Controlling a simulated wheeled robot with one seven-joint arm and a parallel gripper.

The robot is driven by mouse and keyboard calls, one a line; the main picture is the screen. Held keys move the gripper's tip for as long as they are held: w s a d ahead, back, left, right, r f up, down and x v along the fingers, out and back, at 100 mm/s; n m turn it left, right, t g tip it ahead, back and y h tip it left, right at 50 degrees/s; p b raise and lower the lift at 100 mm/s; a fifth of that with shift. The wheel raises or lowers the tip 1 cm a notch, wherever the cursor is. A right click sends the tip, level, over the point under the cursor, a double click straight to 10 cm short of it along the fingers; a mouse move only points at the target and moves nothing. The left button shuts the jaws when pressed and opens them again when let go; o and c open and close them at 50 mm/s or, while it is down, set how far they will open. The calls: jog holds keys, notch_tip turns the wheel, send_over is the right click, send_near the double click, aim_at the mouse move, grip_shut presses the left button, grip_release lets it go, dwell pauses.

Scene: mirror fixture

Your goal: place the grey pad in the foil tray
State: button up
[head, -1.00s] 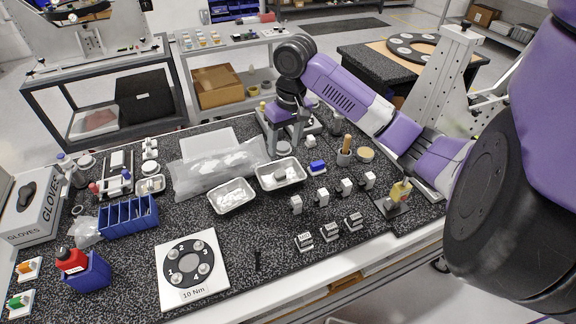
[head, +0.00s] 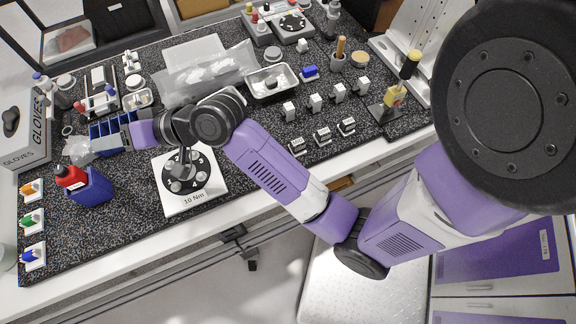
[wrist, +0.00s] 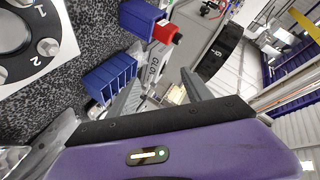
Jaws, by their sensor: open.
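The grey pad (head: 271,82) lies inside the foil tray (head: 282,95) at the middle back of the bench in the head view. My gripper (wrist: 160,90) is open in the wrist view, with nothing seen between its two grey fingers. It is well to the left of the tray, pointing left near the blue divided bin (head: 98,132), which also shows in the wrist view (wrist: 108,76). My forearm crosses over the bench and hides part of the area left of the tray.
A red-capped bottle in a blue holder (head: 92,188) stands front left, and a gloves box (head: 22,135) stands at the left edge. A numbered ring plate (head: 205,190) lies below my wrist. Several small white blocks stand right of the tray.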

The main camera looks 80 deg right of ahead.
jog(key=s+a+f+h, duration=0.2)
jog(key=s+a+f, duration=0.15)
jog(key=s, duration=0.55)
jog(key=s+a+f+h, duration=0.1)
jog(key=s+a+f, duration=0.25)
jog(key=s, duration=0.65)
jog(key=s+d+r+n, duration=0.2)
jog(key=s+r+n, duration=0.1)
jog(key=s, duration=0.6)
jog(key=s+d+r+n+t, duration=0.1)
jog(key=s+r+n, duration=0.2)
jog(key=s, duration=0.6)
jog(key=shift+s+d+r+n+t, duration=0.2)
jog(key=shift+s+d+n+t, duration=0.15)
jog(key=shift+n, duration=0.45)
jog(key=shift+w+f, duration=0.1)
notch_tip(320, 180, down, 7)
jog(key=b, duration=0.7)
jog(key=shift+f, duration=0.2)
